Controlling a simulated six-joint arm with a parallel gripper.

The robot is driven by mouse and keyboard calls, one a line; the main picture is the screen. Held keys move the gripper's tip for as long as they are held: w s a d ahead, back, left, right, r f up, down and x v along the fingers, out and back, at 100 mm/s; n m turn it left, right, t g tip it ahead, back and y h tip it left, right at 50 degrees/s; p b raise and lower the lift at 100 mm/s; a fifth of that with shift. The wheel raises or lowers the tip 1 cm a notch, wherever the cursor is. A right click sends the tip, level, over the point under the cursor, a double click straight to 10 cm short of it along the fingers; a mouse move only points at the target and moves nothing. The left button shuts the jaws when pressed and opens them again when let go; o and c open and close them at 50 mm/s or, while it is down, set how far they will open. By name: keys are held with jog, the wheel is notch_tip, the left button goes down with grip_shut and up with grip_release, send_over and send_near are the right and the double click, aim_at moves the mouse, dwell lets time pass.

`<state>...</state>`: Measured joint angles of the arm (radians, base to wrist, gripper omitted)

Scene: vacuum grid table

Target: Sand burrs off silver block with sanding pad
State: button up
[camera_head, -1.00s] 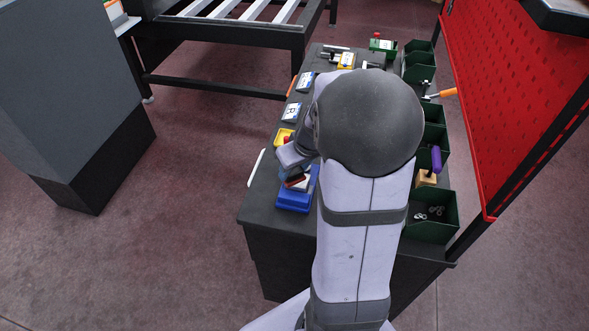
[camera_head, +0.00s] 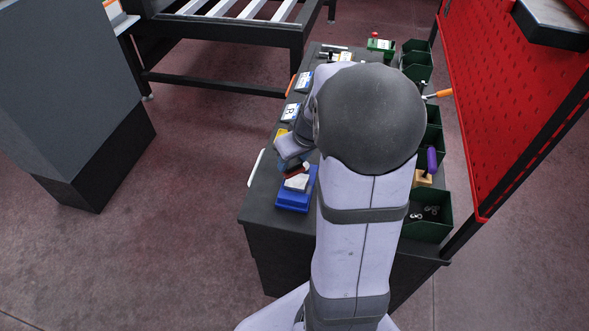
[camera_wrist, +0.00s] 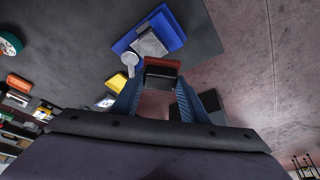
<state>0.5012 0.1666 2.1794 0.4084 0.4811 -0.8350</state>
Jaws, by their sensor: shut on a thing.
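A silver block (camera_head: 297,182) sits in a blue fixture (camera_head: 293,201) near the table's front left edge. In the wrist view the silver block (camera_wrist: 150,44) and blue fixture (camera_wrist: 174,38) lie beyond the fingertips. My gripper (camera_wrist: 161,84) is shut on the sanding pad (camera_wrist: 161,65), a dark block with a red-brown face. In the head view the red edge of the sanding pad (camera_head: 294,171) shows beside the block's far edge, under my gripper. Whether it touches the block I cannot tell. No burrs can be made out.
A yellow tray (camera_wrist: 117,82) and white labelled plates (camera_head: 291,112) lie along the table's left side. Green bins (camera_head: 429,221) line the right side, with a purple-handled tool (camera_head: 431,160). My arm hides the table's middle. A white rod-like item (camera_head: 256,167) lies at the left edge.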

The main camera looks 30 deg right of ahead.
jog(key=shift+d+f, duration=0.1)
jog(key=shift+s+d+b, duration=0.1)
jog(key=shift+d+b, duration=0.1)
jog(key=shift+b, duration=0.15)
jog(key=shift+f+b, duration=2.85)
jog(key=shift+f, duration=1.1)
jog(key=shift+w+d+f+p, duration=0.1)
jog(key=shift+w+d+p, duration=0.35)
jog(key=shift+w+d, duration=0.25)
jog(key=shift+c, duration=0.4)
jog(key=shift+w+d+p, duration=0.55)
jog(key=shift+w+d, duration=0.15)
jog(key=shift+s+a+f, duration=0.15)
jog(key=shift+a, duration=0.05)
jog(key=shift+s+a+b, duration=0.7)
jog(key=shift+s+a, duration=0.4)
jog(key=shift+s+a+r, duration=0.15)
jog(key=shift+a+r, duration=0.05)
jog(key=shift+r, duration=0.05)
notch_tip(320, 180, up, 8)
jog(key=p, duration=0.5)
jog(key=shift+d+p, duration=0.1)
jog(key=shift+p, duration=0.25)
